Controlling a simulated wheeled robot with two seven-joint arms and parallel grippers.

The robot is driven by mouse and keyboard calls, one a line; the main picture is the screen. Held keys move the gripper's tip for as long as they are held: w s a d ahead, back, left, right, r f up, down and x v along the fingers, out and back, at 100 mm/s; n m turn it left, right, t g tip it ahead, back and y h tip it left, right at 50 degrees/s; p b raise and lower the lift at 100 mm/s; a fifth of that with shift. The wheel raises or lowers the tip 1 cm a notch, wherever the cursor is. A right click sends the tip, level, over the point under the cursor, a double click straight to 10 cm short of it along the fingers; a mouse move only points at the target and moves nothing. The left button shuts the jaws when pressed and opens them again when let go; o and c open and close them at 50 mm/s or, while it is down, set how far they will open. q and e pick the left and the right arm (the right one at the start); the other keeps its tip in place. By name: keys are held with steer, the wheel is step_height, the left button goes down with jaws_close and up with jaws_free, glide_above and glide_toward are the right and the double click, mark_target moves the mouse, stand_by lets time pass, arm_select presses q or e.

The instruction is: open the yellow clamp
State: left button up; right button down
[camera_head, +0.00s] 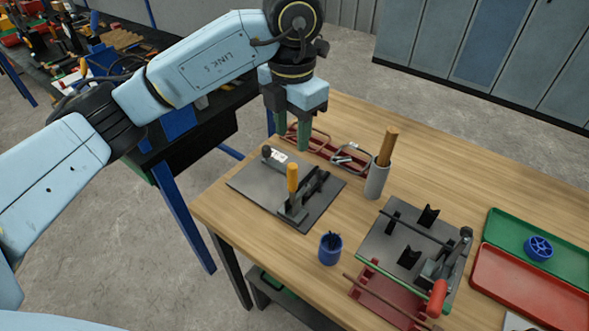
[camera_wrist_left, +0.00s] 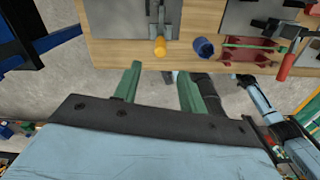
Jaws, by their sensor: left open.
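The yellow clamp (camera_head: 292,179) stands on a dark plate on the wooden table, with its yellow handle pointing up. In the left wrist view its yellow handle end (camera_wrist_left: 160,47) shows near the top, just beyond and between my fingers. My left gripper (camera_head: 292,140) is open and empty, its green fingers pointing down. It is above the back of the plate, behind the yellow handle and apart from it. It also shows in the left wrist view (camera_wrist_left: 160,72). My right gripper is not in view.
A grey cup (camera_head: 375,183) with a wooden handle and a blue cup (camera_head: 330,249) stand near the plate. A red-handled clamp (camera_head: 437,296) sits on another fixture to the right. A red tray (camera_head: 530,290) and a green tray (camera_head: 505,226) lie further right.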

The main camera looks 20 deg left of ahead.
mark_target(292, 177)
arm_select(q)
step_height(292, 177, down, 12)
steer(key=shift+s+f, duration=0.1)
steer(key=shift+f, duration=0.1)
jaws_close()
stand_by(0.4)
